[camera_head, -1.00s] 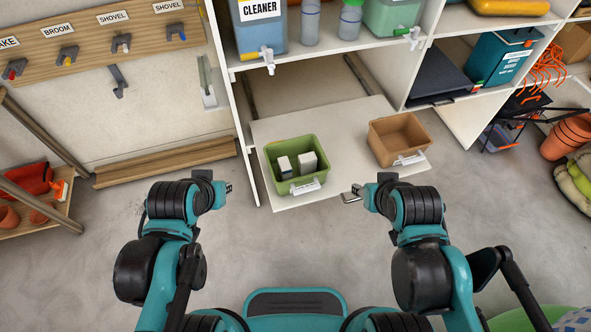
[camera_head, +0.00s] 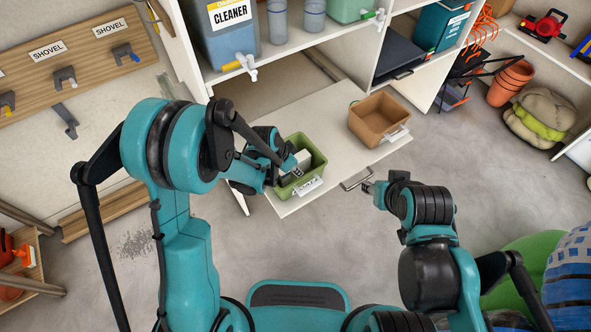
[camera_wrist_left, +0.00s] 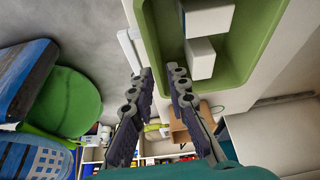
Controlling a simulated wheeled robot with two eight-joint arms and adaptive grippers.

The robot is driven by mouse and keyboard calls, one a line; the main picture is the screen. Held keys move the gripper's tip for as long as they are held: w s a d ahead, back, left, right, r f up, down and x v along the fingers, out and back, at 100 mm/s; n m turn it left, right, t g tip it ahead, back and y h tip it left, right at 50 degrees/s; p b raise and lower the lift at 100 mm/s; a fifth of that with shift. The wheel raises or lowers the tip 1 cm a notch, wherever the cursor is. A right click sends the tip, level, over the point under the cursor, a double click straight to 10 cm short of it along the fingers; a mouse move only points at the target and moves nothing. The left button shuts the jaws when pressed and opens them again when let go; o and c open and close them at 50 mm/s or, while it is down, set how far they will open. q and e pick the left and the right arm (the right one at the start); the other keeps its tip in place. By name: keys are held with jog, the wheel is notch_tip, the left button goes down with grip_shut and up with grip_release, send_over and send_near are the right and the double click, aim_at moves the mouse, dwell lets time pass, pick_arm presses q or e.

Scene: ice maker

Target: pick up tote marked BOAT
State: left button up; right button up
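A green tote (camera_head: 313,160) with white blocks inside stands on the white pulled-out shelf (camera_head: 325,118). A brown tote (camera_head: 374,133) stands right of it and looks empty. Both have white front labels that I cannot read, so I cannot tell which says BOAT. My left gripper (camera_head: 291,172) is over the near left side of the green tote and partly covers it. In the left wrist view, its fingers (camera_wrist_left: 162,95) are open and apart, with the green tote's rim (camera_wrist_left: 165,70) just beyond the tips. My right gripper (camera_head: 367,186) is apart from both totes, near the shelf's front edge.
A cleaner container (camera_head: 232,35) with a tap stands on the shelf above. A wooden hook board (camera_head: 60,50) is at the left. The floor in front of the shelf is clear.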

aim_at(304, 184)
pick_arm(q)
jog(key=b+x, duration=0.1)
jog(key=x, duration=0.3)
jog(key=shift+s+d, duration=0.15)
jog(key=shift+s, duration=0.05)
jog(key=b+x, duration=0.2)
jog(key=x, duration=0.3)
jog(key=shift+r, duration=0.15)
grip_shut()
